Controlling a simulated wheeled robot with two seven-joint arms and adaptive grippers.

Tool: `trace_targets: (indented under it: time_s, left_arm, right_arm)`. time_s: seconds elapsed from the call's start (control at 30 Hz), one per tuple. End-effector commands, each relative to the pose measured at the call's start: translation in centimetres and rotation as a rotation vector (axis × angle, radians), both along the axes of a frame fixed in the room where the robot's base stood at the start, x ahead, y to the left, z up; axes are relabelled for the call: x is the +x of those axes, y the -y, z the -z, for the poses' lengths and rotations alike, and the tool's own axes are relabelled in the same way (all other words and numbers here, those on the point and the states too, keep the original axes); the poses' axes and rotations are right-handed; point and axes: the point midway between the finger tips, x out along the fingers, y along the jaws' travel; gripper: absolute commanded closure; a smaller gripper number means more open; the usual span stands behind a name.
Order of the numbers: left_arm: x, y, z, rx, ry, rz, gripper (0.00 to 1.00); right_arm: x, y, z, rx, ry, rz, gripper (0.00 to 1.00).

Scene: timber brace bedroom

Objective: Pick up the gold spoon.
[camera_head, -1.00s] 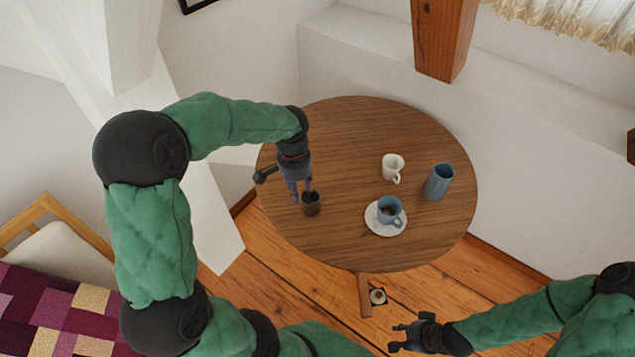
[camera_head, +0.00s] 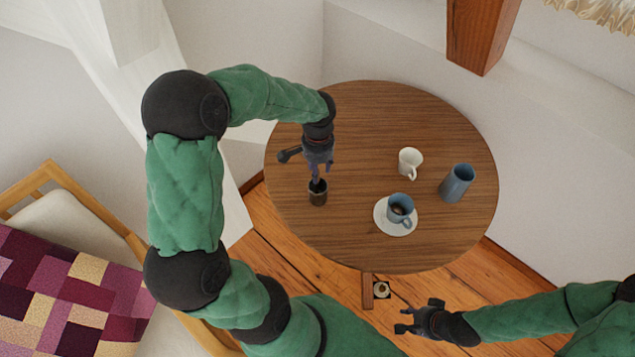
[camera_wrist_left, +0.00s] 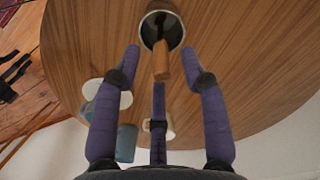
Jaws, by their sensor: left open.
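A dark cup (camera_head: 317,194) stands near the left edge of the round table. In the left wrist view the cup (camera_wrist_left: 160,38) has a tan-gold bar (camera_wrist_left: 162,62) leaning out over its rim. The bar looks like the handle of the gold spoon; its lower end is hidden in the dark cup. My left gripper (camera_head: 318,172) is just above the cup, pointing down. In its wrist view the left gripper (camera_wrist_left: 161,72) is open, with its purple fingers spread around the bar's end and apart from it. My right gripper (camera_head: 410,318) is empty, below the table's front edge, fingers spread.
The wooden table (camera_head: 370,120) also carries a white mug (camera_head: 410,161), a blue tumbler (camera_head: 457,182) and a blue cup (camera_head: 399,206) on a white saucer (camera_head: 382,226). These stand to the right of the dark cup. The table's far part is clear.

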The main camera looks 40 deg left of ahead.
Motion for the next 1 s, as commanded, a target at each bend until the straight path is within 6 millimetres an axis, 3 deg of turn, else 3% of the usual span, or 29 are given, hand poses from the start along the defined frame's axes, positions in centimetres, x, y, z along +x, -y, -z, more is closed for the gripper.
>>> trace_targets:
  time_s: [0.33,0.6,0.77,1.0]
  left_arm:
    - [-0.1,-0.1,4.6,-0.002,-0.004,0.0,0.57]
    - [-0.1,-0.2,4.8,-0.001,-0.001,0.0,0.57]
    - [-0.1,-0.2,4.8,-0.001,-0.001,0.0,0.99]
    - [-0.1,-0.2,4.8,-0.001,-0.001,0.0,1.0]
  right_arm:
    - [0.0,0.0,1.9,0.0,0.0,0.0,0.63]
    - [0.0,0.0,1.9,0.0,0.0,0.0,0.63]
    - [0.0,0.0,1.9,0.0,0.0,0.0,0.63]
    - [0.0,0.0,1.9,0.0,0.0,0.0,0.63]
